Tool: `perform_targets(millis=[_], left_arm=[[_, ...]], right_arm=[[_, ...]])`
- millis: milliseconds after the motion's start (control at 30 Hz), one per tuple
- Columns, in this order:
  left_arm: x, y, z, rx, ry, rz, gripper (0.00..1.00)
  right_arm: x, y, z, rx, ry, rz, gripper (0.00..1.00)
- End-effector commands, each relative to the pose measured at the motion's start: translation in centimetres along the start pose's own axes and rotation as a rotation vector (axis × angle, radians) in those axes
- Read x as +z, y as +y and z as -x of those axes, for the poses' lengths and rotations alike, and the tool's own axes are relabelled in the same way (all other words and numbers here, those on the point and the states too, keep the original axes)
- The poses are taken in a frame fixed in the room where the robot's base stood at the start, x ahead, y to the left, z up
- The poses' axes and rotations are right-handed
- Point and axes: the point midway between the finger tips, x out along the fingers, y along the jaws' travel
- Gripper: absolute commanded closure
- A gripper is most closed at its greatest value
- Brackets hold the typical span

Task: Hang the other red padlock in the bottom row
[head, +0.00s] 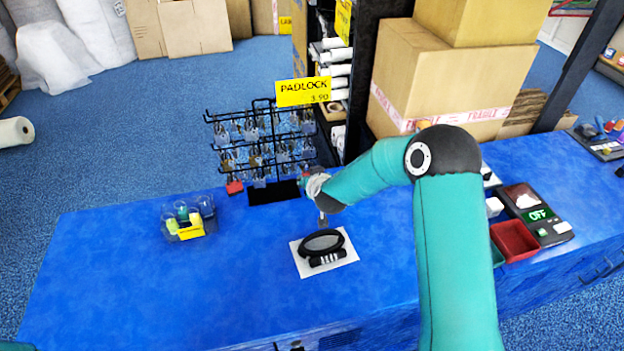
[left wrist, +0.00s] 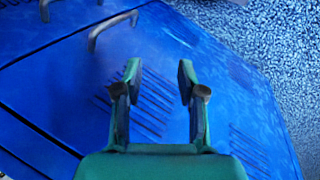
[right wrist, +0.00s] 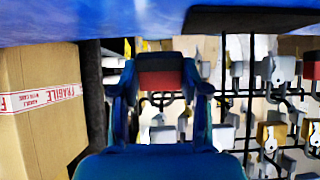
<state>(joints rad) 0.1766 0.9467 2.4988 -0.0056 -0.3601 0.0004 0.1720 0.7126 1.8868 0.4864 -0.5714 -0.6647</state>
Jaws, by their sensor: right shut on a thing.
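A black wire rack (head: 262,150) of silver padlocks, with a few brass ones, stands at the counter's back edge under a yellow PADLOCK sign (head: 308,91). One red padlock (head: 234,186) hangs at the left end of its bottom row; a red body also shows at the right edge in the right wrist view (right wrist: 312,66). My right gripper (right wrist: 160,72) is shut on another red padlock (right wrist: 160,79). In the head view it is at the rack's lower right, its jaws mostly hidden. My left gripper (left wrist: 159,82) is open and empty, by the blue counter's vented side.
A black oval combination lock (head: 322,246) lies on white paper in mid-counter. A clear holder with a yellow label (head: 190,226) stands left. Cartons (head: 440,75) stand behind. The front left counter is clear.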

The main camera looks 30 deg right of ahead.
Motion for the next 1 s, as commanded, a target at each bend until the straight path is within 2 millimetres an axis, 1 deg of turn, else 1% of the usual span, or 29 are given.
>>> perform_targets(millis=[367, 400, 533, 567, 867, 1000], left_arm=[[0.0, 0.0, 0.01, 0.0, 0.0, 0.0, 0.6], [0.0, 0.0, 0.01, 0.0, 0.0, 0.0, 0.6], [0.0, 0.0, 0.01, 0.0, 0.0, 0.0, 0.6], [0.0, 0.0, 0.0, 0.0, 0.0, 0.0, 0.6], [-0.01, 0.0, 0.02, 0.0, 0.0, 0.0, 0.6], [0.0, 0.02, 0.06, 0.0, 0.0, 0.0, 0.6]], right_arm=[[-0.04, -0.05, 0.01, -0.001, 0.001, 0.0, 0.82], [-0.04, -0.05, 0.01, -0.001, 0.001, 0.0, 0.5], [-0.04, -0.07, 0.01, -0.001, 0.001, 0.0, 0.28], [-0.04, -0.07, 0.01, -0.001, 0.001, 0.0, 0.25], [0.08, -0.11, 0.04, -0.002, -0.002, 0.001, 0.25], [0.02, -0.11, 0.79, -0.002, -0.001, 0.001, 0.25]])
